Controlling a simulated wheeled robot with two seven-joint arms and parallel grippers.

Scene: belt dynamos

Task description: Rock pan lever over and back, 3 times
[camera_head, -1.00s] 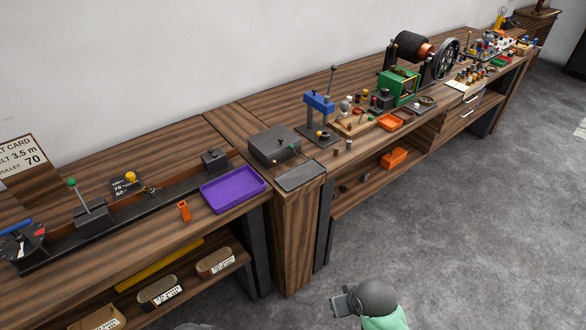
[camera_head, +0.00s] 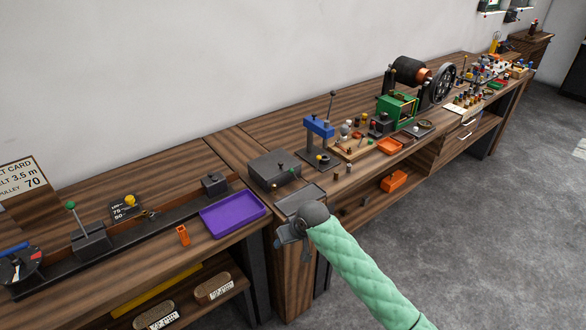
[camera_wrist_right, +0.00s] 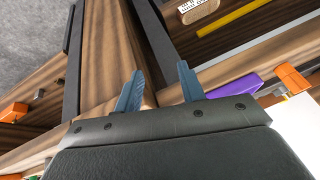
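Which part is the pan lever is not clear from the frames. A dark grey box (camera_head: 273,169) stands at the bench corner with a short thin stalk on its top. A flat grey pan (camera_head: 296,198) lies in front of it, partly covered by my right wrist. A lever with a green knob (camera_head: 71,206) rises from a dark block at the left. My right gripper (camera_head: 284,238) hangs just in front of the bench corner below the pan. In the right wrist view the gripper's two blue-grey fingers (camera_wrist_right: 160,86) are apart with nothing held between them. My left gripper is not in view.
A purple tray (camera_head: 232,213) and an orange holder (camera_head: 182,235) lie left of the corner. A blue press (camera_head: 319,130) stands to the right, with small parts and a green-framed machine (camera_head: 397,107) beyond. Open floor (camera_head: 470,220) lies in front at right.

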